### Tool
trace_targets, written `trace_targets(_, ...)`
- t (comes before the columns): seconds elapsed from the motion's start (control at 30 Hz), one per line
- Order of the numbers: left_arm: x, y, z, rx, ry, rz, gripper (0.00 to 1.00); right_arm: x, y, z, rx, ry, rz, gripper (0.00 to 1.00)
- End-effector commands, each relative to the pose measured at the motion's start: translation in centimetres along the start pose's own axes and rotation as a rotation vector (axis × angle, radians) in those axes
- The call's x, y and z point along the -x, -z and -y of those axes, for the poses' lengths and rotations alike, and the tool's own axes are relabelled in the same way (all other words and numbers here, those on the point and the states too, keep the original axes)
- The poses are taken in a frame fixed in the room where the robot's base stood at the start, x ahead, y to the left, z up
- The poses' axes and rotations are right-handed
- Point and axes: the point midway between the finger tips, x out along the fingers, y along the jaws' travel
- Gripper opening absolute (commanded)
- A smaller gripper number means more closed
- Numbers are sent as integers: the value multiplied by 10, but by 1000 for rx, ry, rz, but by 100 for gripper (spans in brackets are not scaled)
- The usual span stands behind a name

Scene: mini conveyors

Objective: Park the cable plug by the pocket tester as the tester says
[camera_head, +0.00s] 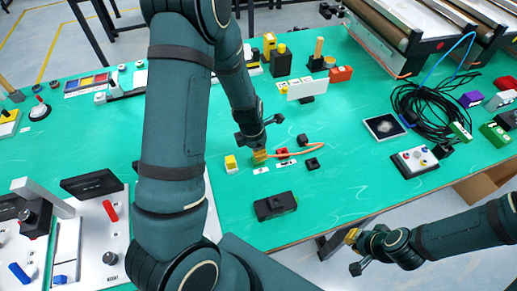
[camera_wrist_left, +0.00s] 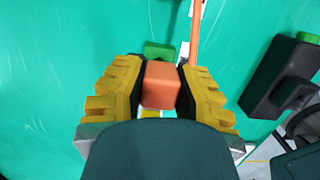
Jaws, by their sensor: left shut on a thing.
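My left gripper (camera_head: 260,156) is low over the green table, shut on an orange block, the cable plug (camera_wrist_left: 161,85). The orange cable (camera_head: 301,149) runs from it to the right in the head view. A yellow block on a white base (camera_head: 231,164) stands left of the gripper, and a red block (camera_head: 282,153) stands right of it. In the left wrist view a green block (camera_wrist_left: 159,51) lies just beyond the plug. A black device (camera_head: 275,206), perhaps the tester, lies nearer me; its green top (camera_wrist_left: 308,38) shows in the wrist view. My right gripper (camera_head: 353,251) is off the table's front edge; its opening is unclear.
Small black blocks (camera_head: 313,163) lie by the cable. A black cable coil (camera_head: 428,110), a dark picture tile (camera_head: 384,126) and a white button box (camera_head: 415,160) are on the right. Conveyors stand at the back right. Table between device and tile is mostly clear.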

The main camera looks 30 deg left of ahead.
Motion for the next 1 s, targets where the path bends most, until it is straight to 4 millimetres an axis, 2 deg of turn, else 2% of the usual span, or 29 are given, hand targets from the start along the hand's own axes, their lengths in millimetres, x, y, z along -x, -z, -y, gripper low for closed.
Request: trace_targets(1.0,0,0,0,1,0,-1,0,5,1,2,0,0,0,0)
